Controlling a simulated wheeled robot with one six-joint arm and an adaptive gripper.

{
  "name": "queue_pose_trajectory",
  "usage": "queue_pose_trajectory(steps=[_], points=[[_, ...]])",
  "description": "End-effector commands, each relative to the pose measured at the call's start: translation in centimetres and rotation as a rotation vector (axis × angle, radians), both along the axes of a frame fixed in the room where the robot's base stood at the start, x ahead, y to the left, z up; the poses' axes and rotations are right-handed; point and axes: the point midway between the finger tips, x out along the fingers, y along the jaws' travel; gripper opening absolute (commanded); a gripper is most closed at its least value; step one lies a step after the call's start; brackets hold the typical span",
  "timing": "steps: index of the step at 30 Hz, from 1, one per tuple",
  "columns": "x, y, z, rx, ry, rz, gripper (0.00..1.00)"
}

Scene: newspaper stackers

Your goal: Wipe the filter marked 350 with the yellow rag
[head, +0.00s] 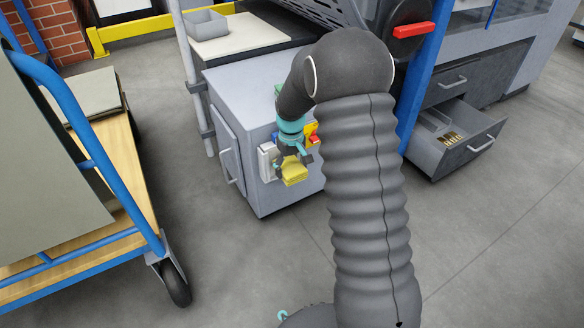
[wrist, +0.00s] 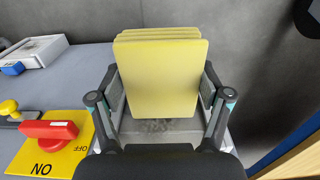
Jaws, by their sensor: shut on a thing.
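The yellow rag (wrist: 160,80) is a folded pad that stands between the two fingers of my gripper (wrist: 160,95), which is shut on it. In the head view the rag (head: 295,173) shows below my gripper (head: 291,155), in front of the grey cabinet's face. A grey surface with a dark speckled patch (wrist: 155,126) shows between the fingers, just below the rag in the wrist view. I cannot tell what it belongs to. I see no filter with a readable 350 mark.
A red switch (wrist: 48,131) on a yellow ON/OFF plate (wrist: 28,155) is left of my gripper. A white box (wrist: 33,52) is on the grey cabinet (head: 228,85). A blue-framed cart (head: 128,185) stands left; an open drawer (head: 468,160) juts out right.

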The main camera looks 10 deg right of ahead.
Motion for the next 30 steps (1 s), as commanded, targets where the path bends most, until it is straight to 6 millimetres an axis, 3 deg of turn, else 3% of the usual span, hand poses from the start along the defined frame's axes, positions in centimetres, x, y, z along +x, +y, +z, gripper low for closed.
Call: queue_pose_trajectory(steps=[30], points=[[0.1, 0.0, 1.8, 0.0, 0.0, 0.0, 0.42]])
